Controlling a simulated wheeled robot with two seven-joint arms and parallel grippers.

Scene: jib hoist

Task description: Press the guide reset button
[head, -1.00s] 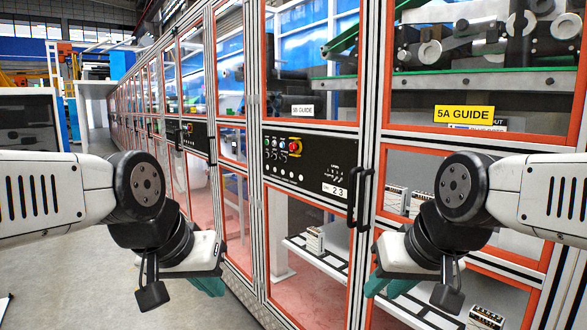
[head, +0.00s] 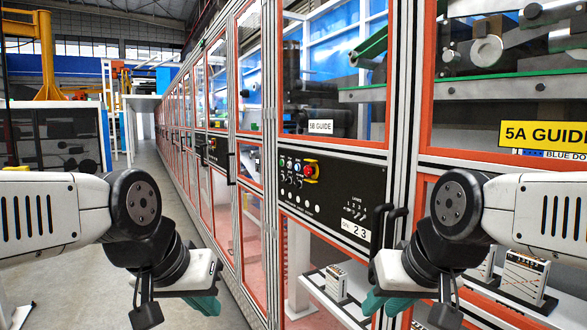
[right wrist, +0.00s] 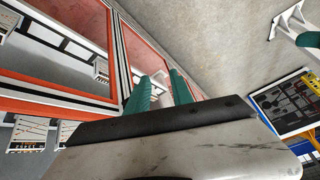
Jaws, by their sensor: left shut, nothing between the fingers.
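Button labels are too small to read, so I cannot tell which one is guide reset. My left gripper (head: 207,305) is shut and empty, low and left of the panel. My right gripper (head: 372,303) is below the panel, apart from it in the picture; the right wrist view shows a gap between its teal fingers (right wrist: 160,92).
Black door handles (head: 384,232) stick out at the panel's right edge. A yellow 5A GUIDE sign (head: 545,135) is on the right window. Clear grey floor (head: 150,190) runs along the wall on the left. An orange crane (head: 47,55) stands far left.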

